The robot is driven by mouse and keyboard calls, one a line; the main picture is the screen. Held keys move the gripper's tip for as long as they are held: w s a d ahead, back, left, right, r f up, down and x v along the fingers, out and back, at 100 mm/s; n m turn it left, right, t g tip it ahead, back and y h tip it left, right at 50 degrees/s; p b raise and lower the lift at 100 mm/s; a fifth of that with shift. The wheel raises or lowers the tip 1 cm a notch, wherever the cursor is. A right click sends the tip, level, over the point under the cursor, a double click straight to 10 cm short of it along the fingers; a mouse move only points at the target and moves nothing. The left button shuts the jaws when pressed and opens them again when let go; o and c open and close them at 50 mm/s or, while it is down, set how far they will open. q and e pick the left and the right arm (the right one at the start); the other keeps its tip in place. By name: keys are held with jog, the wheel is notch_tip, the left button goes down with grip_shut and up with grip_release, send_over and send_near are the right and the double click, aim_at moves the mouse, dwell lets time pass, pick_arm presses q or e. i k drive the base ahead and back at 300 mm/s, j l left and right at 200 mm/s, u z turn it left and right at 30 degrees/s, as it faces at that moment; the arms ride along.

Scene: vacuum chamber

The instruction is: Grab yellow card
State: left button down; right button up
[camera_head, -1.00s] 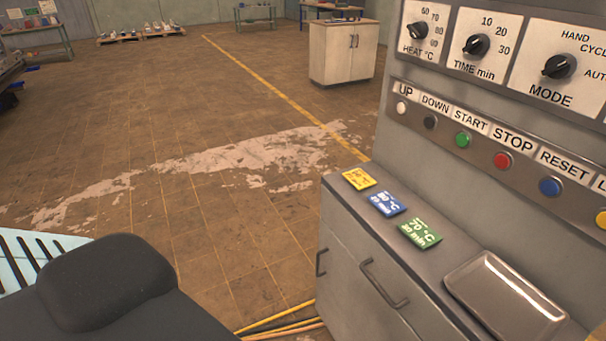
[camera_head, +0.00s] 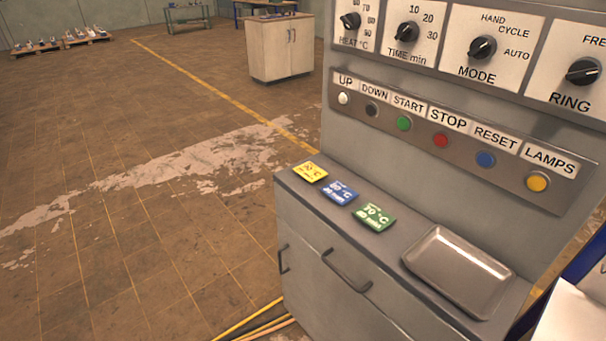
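The yellow card (camera_head: 310,171) lies flat on the grey cabinet ledge (camera_head: 391,248), near its far left corner. A blue card (camera_head: 338,192) and a green card (camera_head: 373,216) lie in a row to the right of it, nearer to me. The yellow card is fully visible, with small dark print on it. Neither of my grippers shows in this view.
A metal tray (camera_head: 458,270) sits on the ledge right of the cards. A control panel (camera_head: 450,150) with knobs and coloured buttons rises behind the ledge. Cables (camera_head: 258,322) lie on the floor at the cabinet's base. The tiled floor to the left is clear.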

aim_at(311, 172)
jog(key=i+j+z, duration=0.3)
jog(key=j+z, duration=0.3)
jog(key=i+j+z, duration=0.15)
jog(key=z, duration=0.15)
jog(key=j+z, duration=0.3)
jog(key=j, duration=0.15)
jog(key=i, duration=0.05)
